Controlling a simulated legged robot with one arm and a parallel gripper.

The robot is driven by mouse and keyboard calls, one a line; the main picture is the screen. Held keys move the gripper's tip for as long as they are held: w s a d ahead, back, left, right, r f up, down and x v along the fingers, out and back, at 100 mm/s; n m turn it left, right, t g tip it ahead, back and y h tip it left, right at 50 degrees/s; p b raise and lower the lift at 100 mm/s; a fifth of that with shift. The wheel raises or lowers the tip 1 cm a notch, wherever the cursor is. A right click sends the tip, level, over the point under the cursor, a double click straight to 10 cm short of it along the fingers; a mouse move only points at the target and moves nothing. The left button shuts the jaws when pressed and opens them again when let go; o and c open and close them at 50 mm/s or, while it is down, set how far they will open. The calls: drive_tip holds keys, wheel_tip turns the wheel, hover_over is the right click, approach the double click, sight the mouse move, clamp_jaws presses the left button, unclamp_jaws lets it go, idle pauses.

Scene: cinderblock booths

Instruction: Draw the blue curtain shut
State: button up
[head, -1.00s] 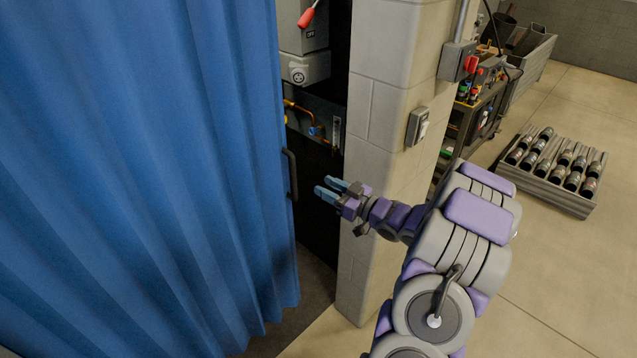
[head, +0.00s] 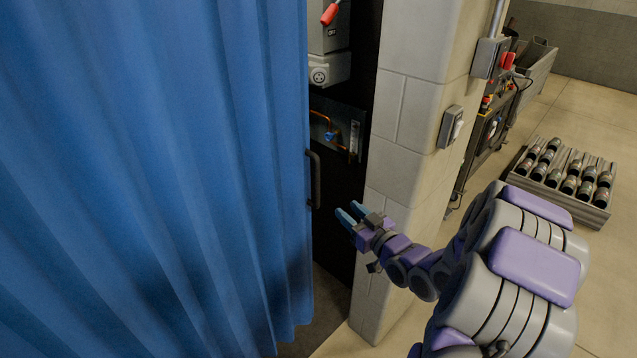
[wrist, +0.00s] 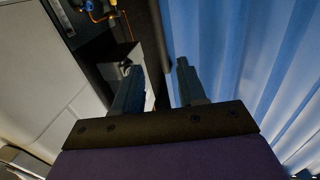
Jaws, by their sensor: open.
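The blue curtain (head: 150,170) hangs in folds over the left half of the head view, and it also shows at the right of the wrist view (wrist: 245,60). A dark vertical handle (head: 315,180) is on its right edge. A narrow dark gap stands between that edge and the block wall (head: 400,140). My gripper (head: 350,213) is open and empty in front of this gap, a little right of and below the handle. In the wrist view, its two fingers (wrist: 158,85) are apart with nothing between them.
Inside the gap are a grey box with a red lever (head: 330,14) and copper piping (head: 322,118). A crate of bottles (head: 602,215) stands on the open floor at right.

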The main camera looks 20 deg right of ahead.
approach(319, 184)
drive_tip(key=w, duration=0.3)
drive_tip(key=w+a+b, duration=0.1)
drive_tip(key=w, duration=0.2)
drive_tip(key=w+b, duration=0.1)
drive_tip(key=w, duration=0.3)
drive_tip(key=shift+a, duration=0.3)
drive_tip(key=shift+w+d, duration=0.1)
drive_tip(key=shift+w, duration=0.25)
drive_tip(key=shift+a, duration=0.25)
drive_tip(key=shift+d, duration=0.1)
clamp_jaws()
